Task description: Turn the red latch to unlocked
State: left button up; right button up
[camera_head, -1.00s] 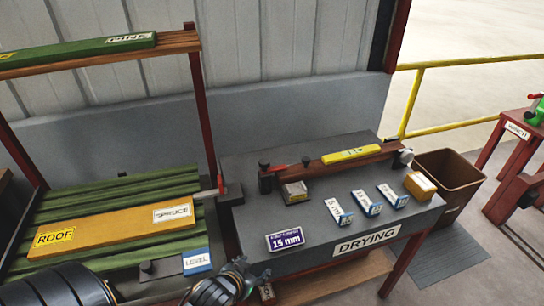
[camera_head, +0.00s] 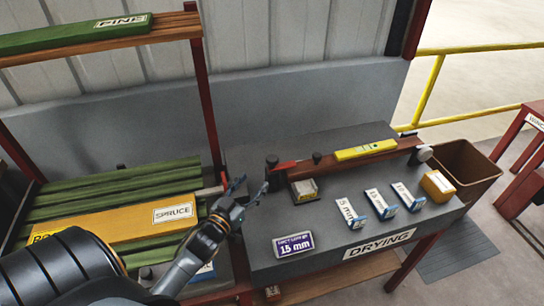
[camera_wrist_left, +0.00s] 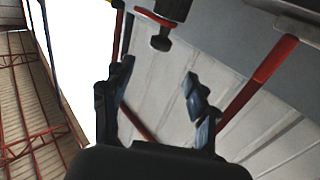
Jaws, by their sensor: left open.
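The red latch (camera_head: 287,164) is a short red lever beside a black knob at the left end of the brown bar on the grey DRYING table (camera_head: 300,225). My left gripper (camera_head: 248,193) is open and empty, left of the latch and near the table's left edge, apart from the latch. In the left wrist view its two fingers (camera_wrist_left: 158,98) stand apart with nothing between them. A bright red bar (camera_wrist_left: 262,72) shows to their right there; I cannot tell whether it is the latch. My right gripper is not in view.
A yellow level (camera_head: 365,149) lies along the brown bar. A small box (camera_head: 304,190), a 15 mm sign (camera_head: 293,245), several labelled blocks and a yellow box (camera_head: 438,186) stand on the table. A rack with green boards and a SPRUCE plank (camera_head: 130,220) is at left.

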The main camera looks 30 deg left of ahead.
aim_at(269, 163)
pick_arm(q)
jog(key=w, duration=0.5)
jog(key=shift+w+a+r+p, duration=0.1)
jog(key=shift+w+a+p, duration=0.15)
jog(key=shift+w+p, duration=0.15)
jog(key=w, duration=0.5)
jog(key=shift+w+a+p, duration=0.15)
jog(key=shift+a+p, duration=0.05)
jog(key=shift+p, duration=0.1)
jog(key=shift+w, duration=0.55)
jog(key=shift+w+f, duration=0.1)
jog(key=shift+f, duration=0.1)
jog(key=c, duration=1.2)
grip_shut()
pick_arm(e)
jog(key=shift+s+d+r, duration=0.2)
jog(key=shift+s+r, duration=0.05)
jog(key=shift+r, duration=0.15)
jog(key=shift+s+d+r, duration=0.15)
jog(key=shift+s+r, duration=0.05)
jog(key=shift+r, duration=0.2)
